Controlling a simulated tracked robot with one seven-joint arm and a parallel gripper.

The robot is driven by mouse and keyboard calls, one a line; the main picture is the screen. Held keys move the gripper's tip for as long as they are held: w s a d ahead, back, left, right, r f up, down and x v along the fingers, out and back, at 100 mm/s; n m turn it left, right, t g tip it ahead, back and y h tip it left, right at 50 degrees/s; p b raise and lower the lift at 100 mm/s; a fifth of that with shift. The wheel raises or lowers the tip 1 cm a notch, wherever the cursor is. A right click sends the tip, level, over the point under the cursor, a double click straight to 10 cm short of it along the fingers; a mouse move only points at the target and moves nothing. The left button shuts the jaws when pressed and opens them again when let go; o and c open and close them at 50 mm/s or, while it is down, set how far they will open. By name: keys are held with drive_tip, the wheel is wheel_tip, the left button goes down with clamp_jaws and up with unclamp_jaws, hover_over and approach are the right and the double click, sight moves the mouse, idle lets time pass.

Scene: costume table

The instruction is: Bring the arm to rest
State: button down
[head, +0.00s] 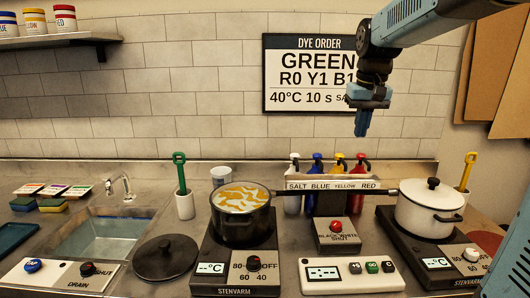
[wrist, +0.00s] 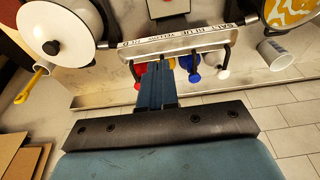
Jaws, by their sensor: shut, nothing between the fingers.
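My gripper (head: 363,122) hangs from the blue arm at the upper right of the head view, in front of the tiled wall and the right edge of the dye order sign. Its fingers point down and are shut together with nothing held. In the wrist view the shut fingers (wrist: 156,85) point toward the bottle rack (wrist: 180,43). The gripper is in the air above the counter, apart from the rack and the bottles.
A dark pot (head: 243,225) with orange-and-white contents stands on the left hotplate (head: 237,268). A lidded white pot (head: 428,212) stands on the right hotplate (head: 436,262). The labelled rack (head: 333,185) holds several pump bottles. A sink (head: 104,233) is at left, near a loose dark lid (head: 165,258).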

drive_tip(key=s+f+t, duration=0.1)
drive_tip(key=s+f, duration=0.3)
drive_tip(key=s, duration=0.7)
drive_tip(key=s+f+t, duration=0.2)
drive_tip(key=s+f, duration=0.2)
drive_tip(key=s, duration=0.7)
drive_tip(key=shift+s+a+f, duration=0.2)
drive_tip(key=shift+a, duration=0.05)
